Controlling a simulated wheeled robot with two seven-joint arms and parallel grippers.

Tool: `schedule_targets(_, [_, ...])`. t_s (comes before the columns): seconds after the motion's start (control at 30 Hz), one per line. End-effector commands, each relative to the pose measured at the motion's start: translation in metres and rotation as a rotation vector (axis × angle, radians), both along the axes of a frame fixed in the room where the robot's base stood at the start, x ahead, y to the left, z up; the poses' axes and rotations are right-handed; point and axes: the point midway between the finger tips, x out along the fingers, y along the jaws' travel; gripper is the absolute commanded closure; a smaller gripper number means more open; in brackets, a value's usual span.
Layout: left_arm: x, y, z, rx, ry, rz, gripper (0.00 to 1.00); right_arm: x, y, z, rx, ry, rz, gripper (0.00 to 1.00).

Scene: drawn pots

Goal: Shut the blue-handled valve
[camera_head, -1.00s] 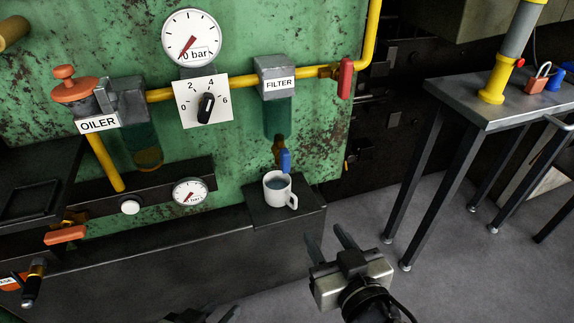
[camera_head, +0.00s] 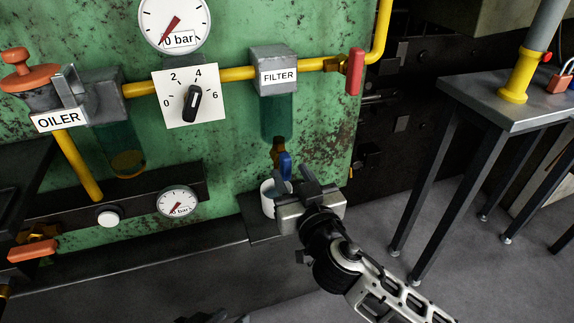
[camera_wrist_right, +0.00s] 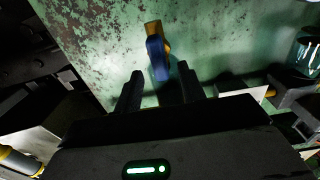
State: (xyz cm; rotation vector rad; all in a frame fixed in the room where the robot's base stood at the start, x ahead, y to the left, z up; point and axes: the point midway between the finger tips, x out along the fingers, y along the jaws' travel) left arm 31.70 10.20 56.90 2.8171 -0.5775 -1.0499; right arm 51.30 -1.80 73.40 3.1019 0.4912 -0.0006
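The blue-handled valve (camera_head: 286,167) hangs below the filter (camera_head: 278,85), its blue handle pointing down. In the right wrist view, the blue handle (camera_wrist_right: 157,60) hangs from a brass body. My right gripper (camera_head: 291,178) is close in front of the handle. Its fingers are apart and empty. In the right wrist view, the handle's lower end appears between the fingertips (camera_wrist_right: 160,75); I cannot tell whether they touch it. My left gripper (camera_head: 215,317) shows only as dark tips at the bottom edge, and its opening is unclear.
A white mug (camera_head: 267,197) stands below the valve on a dark ledge (camera_head: 262,230), partly hidden by my right gripper. A red handle (camera_head: 355,72) sits on the yellow pipe to the right. A metal table (camera_head: 480,100) stands further right. Open floor lies between.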

Motion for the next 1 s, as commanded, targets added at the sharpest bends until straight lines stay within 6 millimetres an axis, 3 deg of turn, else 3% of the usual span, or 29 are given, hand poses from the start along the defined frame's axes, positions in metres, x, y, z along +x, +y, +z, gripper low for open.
schedule_targets(0.23, [0.001, 0.000, 0.000, -0.002, -0.010, 0.000, 0.66, 0.030, 0.010, 0.000, 0.001, -0.001, 0.001, 0.60])
schedule_targets(0.6, [0.002, -0.001, 0.002, -0.004, -0.017, -0.001, 0.66, 0.035, 0.012, 0.000, 0.001, 0.001, 0.001, 0.60])
schedule_targets(0.77, [0.001, -0.001, 0.002, -0.005, -0.017, -0.001, 0.66, 0.035, 0.011, 0.000, 0.001, 0.001, 0.001, 1.00])
schedule_targets(1.0, [0.000, -0.001, 0.002, -0.006, -0.016, -0.002, 0.66, 0.035, 0.012, 0.000, -0.006, -0.001, 0.001, 1.00])
